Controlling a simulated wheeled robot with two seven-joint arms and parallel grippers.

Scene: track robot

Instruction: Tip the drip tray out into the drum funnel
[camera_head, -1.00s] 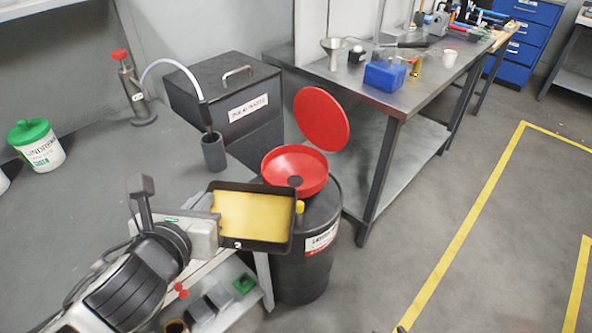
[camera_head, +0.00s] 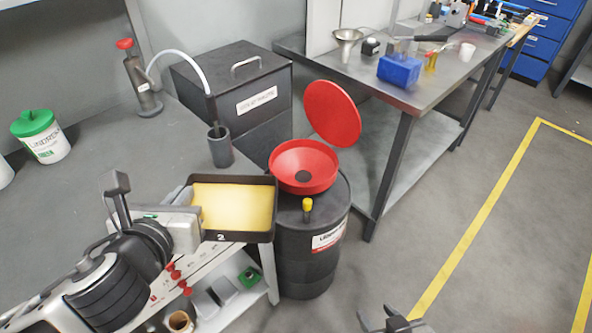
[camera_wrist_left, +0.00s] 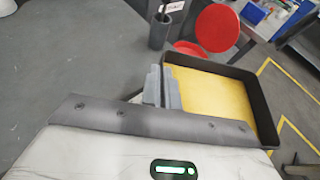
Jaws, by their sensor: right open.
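The drip tray (camera_head: 233,237) is black and shallow, with yellow liquid in it, and looks about level. My left gripper (camera_head: 192,216) is shut on its left side and holds it in front of the drum. The tray also fills the right of the left wrist view (camera_wrist_left: 262,118). The red drum funnel (camera_head: 305,167) sits on the black drum (camera_head: 306,270), behind and right of the tray, its round red lid standing open (camera_head: 333,112). The tray is apart from the funnel. My right gripper (camera_head: 392,322) is open and empty at the bottom edge, right of the drum.
A grey bench (camera_head: 90,170) at left carries a white tub with a green lid (camera_head: 41,136), a pump bottle (camera_head: 138,82) and a grey cup (camera_head: 220,147). A black bin (camera_head: 235,90) stands behind. A steel table (camera_head: 425,85) stands right of the funnel; the floor before it is clear.

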